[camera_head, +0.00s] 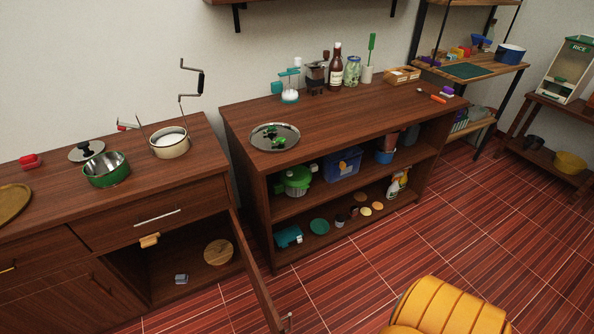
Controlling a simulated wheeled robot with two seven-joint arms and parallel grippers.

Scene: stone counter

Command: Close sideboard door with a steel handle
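The wooden sideboard (60,215) stands at the left. Its door (257,275) stands wide open, swung out from the right side of the compartment into the room. A small pale metal handle (288,321) shows low on the door's free edge, near the bottom of the view. Inside the open compartment are a round wooden board (218,252) and a small grey item (181,279). A small yellow-tan item (149,240) shows at the top of the opening. Neither of my grippers is in view.
A shelf unit (345,117) with several items stands right of the door, across a narrow gap. A padded yellow seat (450,308) is at the bottom right. Red tiled floor (335,292) is clear between seat and door. Pots stand on the sideboard top.

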